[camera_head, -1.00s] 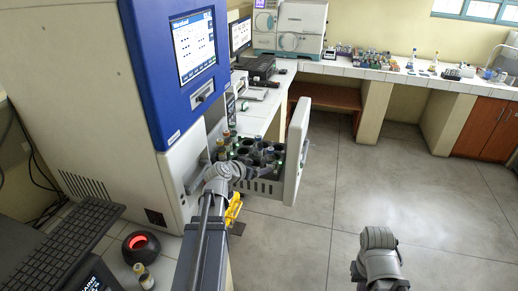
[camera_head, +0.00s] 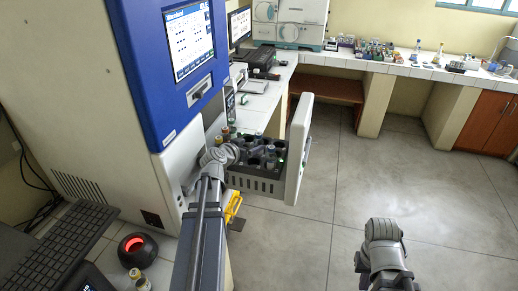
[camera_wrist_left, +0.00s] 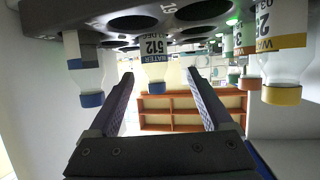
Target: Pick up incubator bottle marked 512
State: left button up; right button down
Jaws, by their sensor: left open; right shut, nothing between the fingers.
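In the left wrist view, which is upside down, the bottle marked 512 (camera_wrist_left: 154,72) is clear with a white label and a blue cap. It sits in a hole of the dark rack (camera_wrist_left: 75,14). My left gripper (camera_wrist_left: 159,76) is open, with one finger on each side of the bottle in the picture; contact cannot be told. In the head view the rack (camera_head: 236,168) is in the pulled-out drawer, and my left arm reaches its near left side. My right arm shows at the lower right, but its fingers are out of sight.
The drawer front (camera_head: 299,150) stands out over the floor from the blue and white incubator (camera_head: 165,75). A loose bottle (camera_head: 140,280) stands near the keyboard (camera_head: 62,245).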

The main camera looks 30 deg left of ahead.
aim_at(256, 144)
pick_arm(q)
jog(key=shift+x, duration=0.8)
jog(key=shift+w+d+f, duration=0.1)
jog(key=shift+w+f, duration=0.05)
jog(key=shift+w, duration=0.05)
jog(key=b+x, duration=0.1)
jog(key=x, duration=0.1)
jog(key=b+x, duration=0.1)
jog(key=x, duration=0.1)
jog(key=shift+w+d+f, duration=0.1)
jog(key=shift+w+d, duration=0.15)
jog(key=shift+w, duration=0.05)
jog(key=shift+s, duration=0.1)
jog(key=shift+c, duration=0.9)
grip_shut()
